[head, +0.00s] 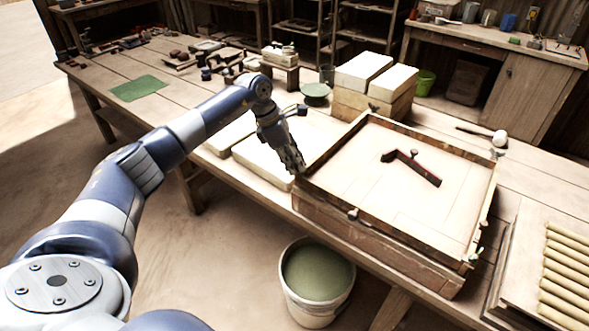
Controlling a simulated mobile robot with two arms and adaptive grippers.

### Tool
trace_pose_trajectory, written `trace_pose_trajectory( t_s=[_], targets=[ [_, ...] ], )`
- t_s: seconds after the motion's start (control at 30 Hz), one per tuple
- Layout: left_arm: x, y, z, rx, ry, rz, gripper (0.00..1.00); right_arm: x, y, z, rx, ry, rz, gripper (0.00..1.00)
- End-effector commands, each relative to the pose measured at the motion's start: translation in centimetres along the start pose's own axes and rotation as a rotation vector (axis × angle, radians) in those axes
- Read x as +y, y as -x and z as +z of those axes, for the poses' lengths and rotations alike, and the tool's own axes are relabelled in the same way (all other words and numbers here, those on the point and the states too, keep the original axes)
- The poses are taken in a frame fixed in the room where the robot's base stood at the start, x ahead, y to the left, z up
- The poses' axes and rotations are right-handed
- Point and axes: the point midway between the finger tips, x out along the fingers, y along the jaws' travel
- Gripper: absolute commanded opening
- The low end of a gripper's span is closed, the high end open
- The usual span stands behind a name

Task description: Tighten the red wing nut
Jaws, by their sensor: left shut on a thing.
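A square wooden press frame (312,190) lies on a thick wooden base at the front edge of the long table. My left gripper (297,168) points down at the frame's left corner. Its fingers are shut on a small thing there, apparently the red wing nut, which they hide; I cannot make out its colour. Other small wing nuts show along the frame, one on the near side (353,214) and a greenish one at the near right corner (477,254). My right gripper is not in view.
A dark red angled tool (420,170) lies inside the frame. Pale slabs (262,165) lie left of it, with stacked blocks (362,72) behind. A bucket (318,280) stands on the floor in front. Rods (570,275) lie at right. A mallet (499,138) lies behind.

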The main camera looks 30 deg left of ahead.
Motion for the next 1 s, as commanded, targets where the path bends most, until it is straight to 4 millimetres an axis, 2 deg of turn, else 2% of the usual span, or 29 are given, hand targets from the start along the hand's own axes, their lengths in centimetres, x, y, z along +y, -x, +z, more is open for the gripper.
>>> trace_pose_trajectory(
  t_s=[0.03, 0.4, 0.7, 1.0],
  targets=[
    [0.2, -0.2, 0.1, -0.005, -0.040, -0.012, 0.00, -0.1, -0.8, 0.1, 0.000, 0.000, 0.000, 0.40],
    [0.5, -0.1, 0.2, -0.004, -0.358, -0.145, 0.00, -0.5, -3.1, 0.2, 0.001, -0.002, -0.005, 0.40],
    [0.6, 0.0, 0.3, -0.003, -0.558, -0.226, 0.00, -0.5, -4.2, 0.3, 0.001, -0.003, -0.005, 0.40],
    [0.7, 0.1, 0.3, -0.002, -0.659, -0.267, 0.00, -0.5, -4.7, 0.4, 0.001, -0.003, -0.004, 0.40]
  ],
)
